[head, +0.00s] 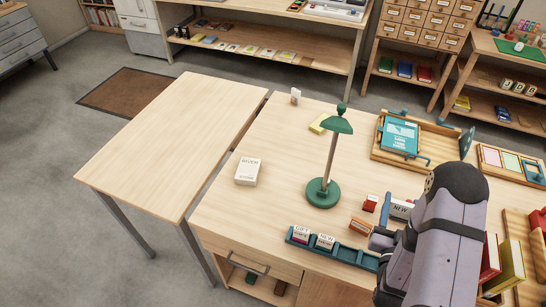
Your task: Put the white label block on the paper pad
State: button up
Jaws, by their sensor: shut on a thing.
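A white label block (401,209) with dark lettering that reads "NEW" is at my gripper (385,222), right of the lamp. My gripper is shut on it; the arm hides part of the gripper and of the block, so I cannot tell whether the block touches the table. A thick white paper pad (248,171) with printed text lies on the table's left part, well to the left of my gripper. Its top is bare.
A green lamp (324,192) stands between pad and gripper. A teal rack (335,252) with label blocks lies in front. Small red (370,203) and orange (361,226) blocks lie near the gripper. A wooden tray (376,151) stands behind. The table around the pad is clear.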

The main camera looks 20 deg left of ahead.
notch_tip(320, 180, up, 12)
jog(key=p, duration=0.9)
jog(key=shift+f+p, duration=0.25)
jog(key=shift+p, duration=0.05)
jog(key=a+f+n+g+y+b, duration=0.1)
jog(key=a+f+n+y+b, duration=0.2)
jog(key=a+b, duration=0.5)
jog(key=a+f+n+y+b, duration=0.1)
jog(key=a+f+y+b, duration=0.4)
jog(key=a, duration=0.4)
jog(key=w+a+r+n+g+y+b, duration=0.15)
jog(key=a+b, duration=0.25)
jog(key=a, duration=0.5)
jog(key=a+r+n+g+y+b, duration=0.1)
jog(key=a+r+n+y+b, duration=0.2)
jog(key=a, duration=0.7)
jog(key=w+a+r+n+g+b, duration=0.1)
jog(key=a+r+g+b, duration=0.1)
jog(key=a+b, duration=0.5)
jog(key=p, duration=0.2)
send_over(248, 169)
notch_tip(248, 169, down, 6)
jog(key=shift+m, duration=0.25)
jog(key=shift+f+p, duration=1.15)
jog(key=shift+f, duration=4.25)
